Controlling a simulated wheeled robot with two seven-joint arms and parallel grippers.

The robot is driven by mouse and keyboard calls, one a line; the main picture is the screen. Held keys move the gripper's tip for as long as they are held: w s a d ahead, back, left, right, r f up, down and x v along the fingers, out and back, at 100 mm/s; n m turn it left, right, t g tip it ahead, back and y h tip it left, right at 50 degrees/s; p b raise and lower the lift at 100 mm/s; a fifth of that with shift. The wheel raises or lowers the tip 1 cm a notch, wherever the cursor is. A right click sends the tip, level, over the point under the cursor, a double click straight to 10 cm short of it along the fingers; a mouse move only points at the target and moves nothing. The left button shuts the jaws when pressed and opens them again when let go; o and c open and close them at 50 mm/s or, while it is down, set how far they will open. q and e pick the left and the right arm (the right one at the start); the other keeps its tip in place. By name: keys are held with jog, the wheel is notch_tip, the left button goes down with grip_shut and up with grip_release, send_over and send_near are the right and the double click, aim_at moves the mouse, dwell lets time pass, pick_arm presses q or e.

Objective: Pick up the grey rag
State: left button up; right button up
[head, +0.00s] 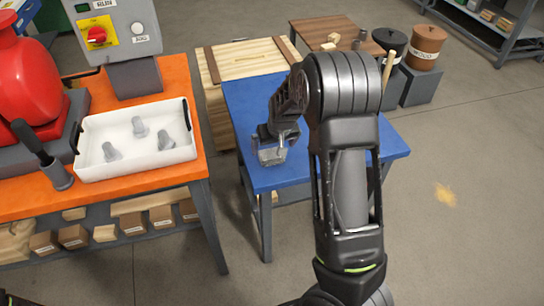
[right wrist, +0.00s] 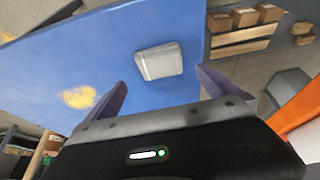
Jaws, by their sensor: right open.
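The grey rag (right wrist: 160,61) looks like a pale, folded, roughly square pad lying flat on the blue table (right wrist: 60,60), near its edge. My right gripper (right wrist: 161,78) is open, and its two fingers point toward the rag, one to each side of it in the right wrist view. Nothing is held between them. In the head view my right gripper (head: 270,150) is over the left part of the blue table (head: 330,170). The rag there is largely covered by the gripper, and the exact gap between them is hard to tell. My left gripper is not in view.
An orange bench (head: 40,200) stands left of the blue table, with a white tray (head: 92,172) of grey parts and a red machine (head: 30,80). A wooden crate (head: 245,60) and a black bin (head: 390,42) are behind. A yellow patch (right wrist: 78,97) lies on the blue top.

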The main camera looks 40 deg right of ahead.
aim_at(272, 153)
jog(key=x, duration=0.4)
jog(key=shift+s+f, duration=0.15)
jog(key=shift+f, duration=0.5)
jog(key=shift+c, duration=0.4)
jog(key=c, duration=1.3)
jog(key=shift+r, duration=0.15)
